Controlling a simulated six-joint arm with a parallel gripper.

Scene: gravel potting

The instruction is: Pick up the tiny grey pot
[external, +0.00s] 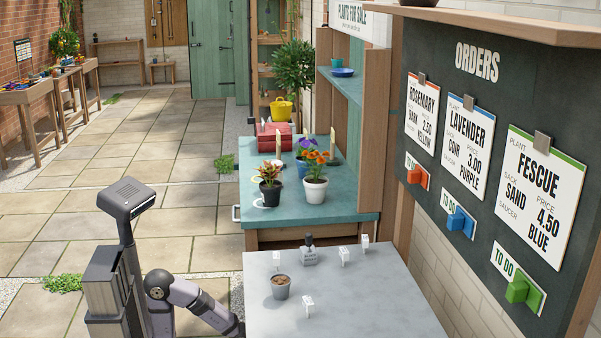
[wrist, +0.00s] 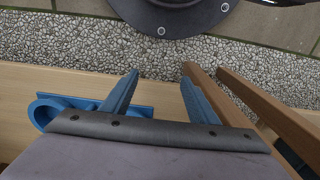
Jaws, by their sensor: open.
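A small grey pot (external: 280,291) with brown contents stands upright on the grey tabletop (external: 375,308), towards its left side, in the external view. It does not show in the wrist view. My gripper (wrist: 160,72) shows in the wrist view with its two blue fingers spread apart and nothing between them. The gripper is out of the external view, where my arm runs off the bottom edge left of the table. The gripper is apart from the pot.
Behind is a teal bench (external: 345,207) with potted flowers. In the wrist view, a blue part (wrist: 47,108) and wooden slats (wrist: 262,105) lie beside the fingers, above gravel (wrist: 60,45).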

